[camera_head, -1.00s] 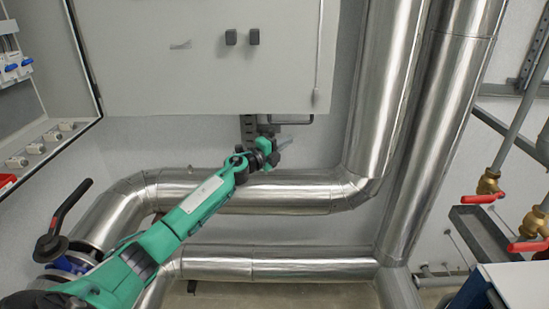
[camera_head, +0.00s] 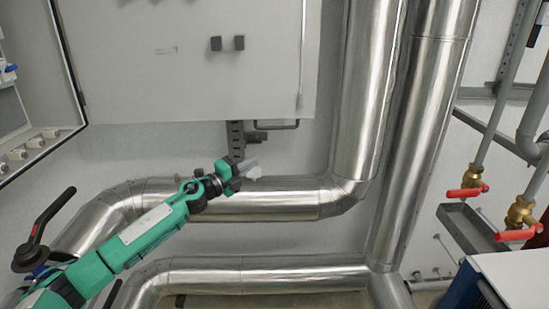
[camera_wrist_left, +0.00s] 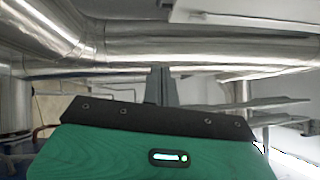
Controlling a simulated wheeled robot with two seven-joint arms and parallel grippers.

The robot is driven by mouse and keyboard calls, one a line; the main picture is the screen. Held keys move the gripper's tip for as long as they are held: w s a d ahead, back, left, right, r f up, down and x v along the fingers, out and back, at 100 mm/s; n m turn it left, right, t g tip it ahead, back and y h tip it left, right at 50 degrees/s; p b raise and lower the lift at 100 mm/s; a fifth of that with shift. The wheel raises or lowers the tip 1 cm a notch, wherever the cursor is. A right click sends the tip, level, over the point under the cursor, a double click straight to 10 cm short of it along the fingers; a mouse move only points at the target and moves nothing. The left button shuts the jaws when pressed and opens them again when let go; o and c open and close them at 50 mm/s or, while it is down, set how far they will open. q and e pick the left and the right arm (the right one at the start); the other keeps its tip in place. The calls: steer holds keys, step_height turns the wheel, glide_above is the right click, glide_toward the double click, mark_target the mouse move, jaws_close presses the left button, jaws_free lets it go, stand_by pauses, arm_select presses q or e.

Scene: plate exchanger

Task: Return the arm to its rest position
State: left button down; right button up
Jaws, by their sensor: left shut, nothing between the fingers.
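My left arm, green and black, comes in from the lower left in the head view. Its gripper (camera_head: 247,166) is in front of the upper horizontal silver pipe, below the white cabinet. The gripper is shut and empty. In the left wrist view the closed grey fingers (camera_wrist_left: 161,86) stick out past the green and black wrist housing, with silver pipes behind them. My right gripper is in neither view.
A white cabinet (camera_head: 190,75) hangs above the arm. Large silver pipes (camera_head: 385,90) run down the middle right. A black-handled valve (camera_head: 38,235) stands at the left. Red-handled brass valves (camera_head: 467,186) and a grey tray (camera_head: 470,228) are at the right.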

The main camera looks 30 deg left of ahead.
arm_select(q)
steer(key=shift+s+r, duration=0.1)
